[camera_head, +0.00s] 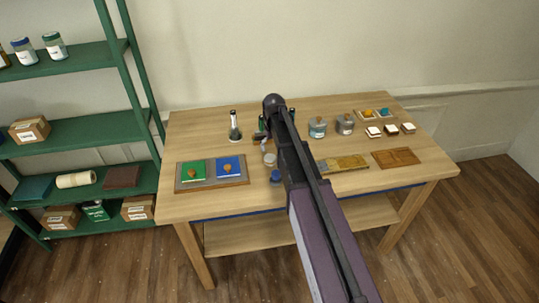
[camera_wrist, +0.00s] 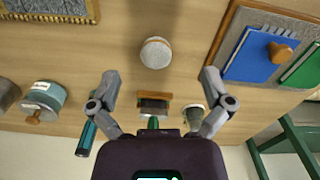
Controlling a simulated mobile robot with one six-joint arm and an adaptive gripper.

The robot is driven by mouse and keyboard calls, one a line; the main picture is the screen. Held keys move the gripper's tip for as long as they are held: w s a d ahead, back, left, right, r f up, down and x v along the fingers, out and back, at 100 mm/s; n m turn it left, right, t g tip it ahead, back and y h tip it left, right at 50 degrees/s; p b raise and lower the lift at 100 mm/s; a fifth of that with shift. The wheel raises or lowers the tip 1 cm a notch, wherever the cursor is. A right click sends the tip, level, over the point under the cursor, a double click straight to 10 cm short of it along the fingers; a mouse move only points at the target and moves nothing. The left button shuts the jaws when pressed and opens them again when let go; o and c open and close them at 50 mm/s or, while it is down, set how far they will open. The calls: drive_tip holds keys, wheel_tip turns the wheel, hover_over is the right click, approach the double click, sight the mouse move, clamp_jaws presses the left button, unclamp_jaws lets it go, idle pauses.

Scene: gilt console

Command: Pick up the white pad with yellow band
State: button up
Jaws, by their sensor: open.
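A small round whitish pad (camera_wrist: 156,53) with a thin yellowish band at its edge lies on the wooden table in the wrist view. It also shows in the head view (camera_head: 268,158), just left of my arm. My gripper (camera_wrist: 160,74) is open and empty, its two fingers spread wide in the wrist view. The pad appears between and a little beyond the fingertips, apart from both.
A tray (camera_head: 213,184) with blue and green squares lies left of the pad. A dark block with a wooden strip (camera_wrist: 154,103), a flask (camera_head: 235,128) and jars (camera_head: 317,128) stand behind. A blue round thing (camera_head: 276,176) is in front. White squares (camera_head: 391,130) lie right.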

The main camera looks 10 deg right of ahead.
drive_tip(key=r+p, duration=0.1)
drive_tip(key=r, duration=0.1)
hover_over(270, 157)
drive_tip(key=shift+s+f+n, duration=0.1)
drive_tip(key=shift+n, duration=0.2)
drive_tip(key=shift+f, duration=0.15)
wheel_tip(270, 157, down, 8)
drive_tip(key=b, duration=0.8)
drive_tip(key=shift+f+b, duration=0.2)
drive_tip(key=shift+b, duration=0.1)
drive_tip(key=shift+f, duration=0.1)
drive_tip(key=shift+f+b, duration=2.5)
drive_tip(key=shift+b, duration=0.15)
drive_tip(key=c, duration=0.8)
